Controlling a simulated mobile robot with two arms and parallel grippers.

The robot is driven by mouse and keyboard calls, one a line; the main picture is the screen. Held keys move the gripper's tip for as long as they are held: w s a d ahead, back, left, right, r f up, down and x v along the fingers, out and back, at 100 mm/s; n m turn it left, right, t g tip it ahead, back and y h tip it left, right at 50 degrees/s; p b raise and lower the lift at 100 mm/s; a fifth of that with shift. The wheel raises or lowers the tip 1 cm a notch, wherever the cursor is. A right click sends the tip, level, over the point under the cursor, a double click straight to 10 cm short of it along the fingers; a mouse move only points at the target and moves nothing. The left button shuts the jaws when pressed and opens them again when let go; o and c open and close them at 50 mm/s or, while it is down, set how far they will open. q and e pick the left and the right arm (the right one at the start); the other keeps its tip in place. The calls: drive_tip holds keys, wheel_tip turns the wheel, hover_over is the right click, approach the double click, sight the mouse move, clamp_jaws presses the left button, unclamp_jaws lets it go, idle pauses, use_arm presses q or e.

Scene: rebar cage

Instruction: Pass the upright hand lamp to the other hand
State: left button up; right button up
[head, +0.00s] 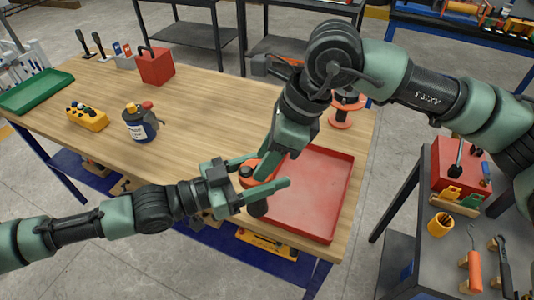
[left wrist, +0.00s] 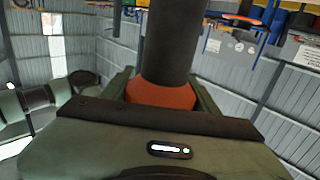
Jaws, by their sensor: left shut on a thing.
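My left gripper (head: 262,187) is shut on the hand lamp (head: 257,208), above the front of the wooden table. The lamp's dark lower end shows below the fingers, and an orange part with a dark knob shows above them. In the left wrist view the lamp (left wrist: 168,45) is a black cylinder with an orange collar between my fingers. My right gripper (head: 270,158) reaches down from the upper right, close beside the lamp's upper part. Whether it touches the lamp, and how far its fingers are apart, I cannot tell.
A red tray (head: 310,195) lies on the table just right of the grippers. A blue bottle (head: 140,125), a yellow control box (head: 87,117), a red box (head: 155,66) and a green tray (head: 36,91) stand further left. The middle of the wooden table (head: 205,105) is clear.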

clamp_jaws()
idle(1.2)
use_arm(q)
drive_tip(key=o, duration=1.8)
use_arm(e)
drive_tip(key=shift+r, duration=0.1)
